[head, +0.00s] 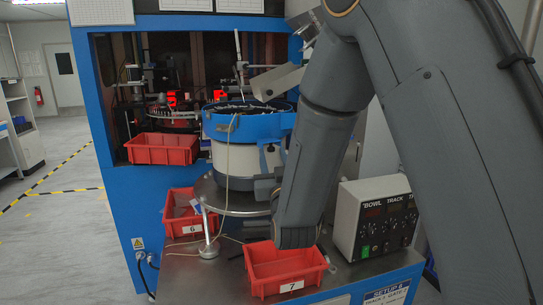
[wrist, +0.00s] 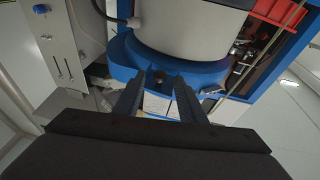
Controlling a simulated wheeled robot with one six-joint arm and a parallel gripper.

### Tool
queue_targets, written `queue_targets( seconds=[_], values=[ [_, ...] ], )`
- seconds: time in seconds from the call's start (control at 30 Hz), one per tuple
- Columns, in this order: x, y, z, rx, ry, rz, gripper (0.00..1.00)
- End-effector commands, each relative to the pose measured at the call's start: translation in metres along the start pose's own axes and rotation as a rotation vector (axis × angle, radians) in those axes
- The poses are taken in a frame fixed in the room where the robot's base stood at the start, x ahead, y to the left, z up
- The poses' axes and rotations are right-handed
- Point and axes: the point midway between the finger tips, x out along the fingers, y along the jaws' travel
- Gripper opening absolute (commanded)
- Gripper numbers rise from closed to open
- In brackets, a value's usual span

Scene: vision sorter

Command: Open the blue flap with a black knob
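A blue ring-shaped part (head: 225,128) circles the top of the white bowl feeder, with a blue piece (head: 272,142) hanging at its right side that may be the flap. In the wrist view a blue part (wrist: 122,58) curves under the pale cylinder. A small dark round spot that may be the black knob (wrist: 158,74) shows between my fingertips. My gripper (wrist: 160,82) is open, its two dark fingers apart on either side of that spot; contact cannot be told.
Red bins stand in the machine opening (head: 162,149), beside the feeder (head: 188,215) and in front (head: 286,270). A control box (head: 374,220) stands at the right. A thin pale cable hangs down the feeder's front. The floor at left is clear.

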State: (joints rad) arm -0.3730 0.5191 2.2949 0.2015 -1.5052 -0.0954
Motion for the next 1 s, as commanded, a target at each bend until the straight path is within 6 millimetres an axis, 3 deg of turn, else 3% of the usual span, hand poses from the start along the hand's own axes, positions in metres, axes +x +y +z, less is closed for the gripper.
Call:
queue_targets(
  seconds=[0.2,0.4,0.83,1.0],
  values=[
    [-0.037,-0.001,0.002,0.000,0.000,-0.003,0.37],
    [-0.057,-0.001,0.001,0.000,0.001,-0.001,0.37],
    [-0.060,0.001,0.002,0.001,-0.012,0.000,0.37],
    [-0.059,0.015,0.027,0.006,-0.159,0.003,0.37]
  ],
)
